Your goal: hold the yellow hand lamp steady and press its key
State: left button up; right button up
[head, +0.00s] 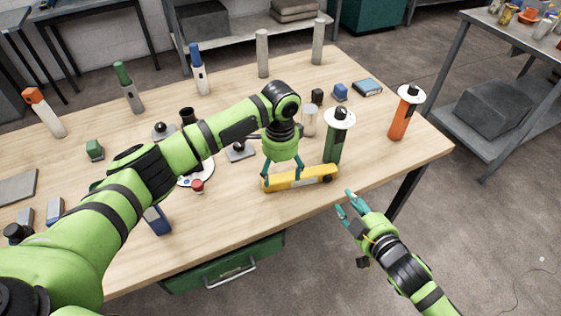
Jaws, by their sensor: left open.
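The yellow hand lamp (315,178) lies on its side near the front right edge of the wooden table. The lamp's key cannot be made out. My right gripper (345,203) is beyond the table's front edge, lower right of the lamp, with its two teal fingers apart and nothing between them.
A green lamp-like cylinder (333,145) and an orange one (398,122), both with white discs, stand behind and to the right. A red button (197,186) and a blue block (157,220) lie left. Several upright items line the back. The wooden table (240,220) is bare at front.

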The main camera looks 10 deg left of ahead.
aim_at(280, 180)
pick_arm(q)
jog(key=shift+f, duration=2.35)
jog(key=c, duration=1.4)
pick_arm(e)
grip_shut()
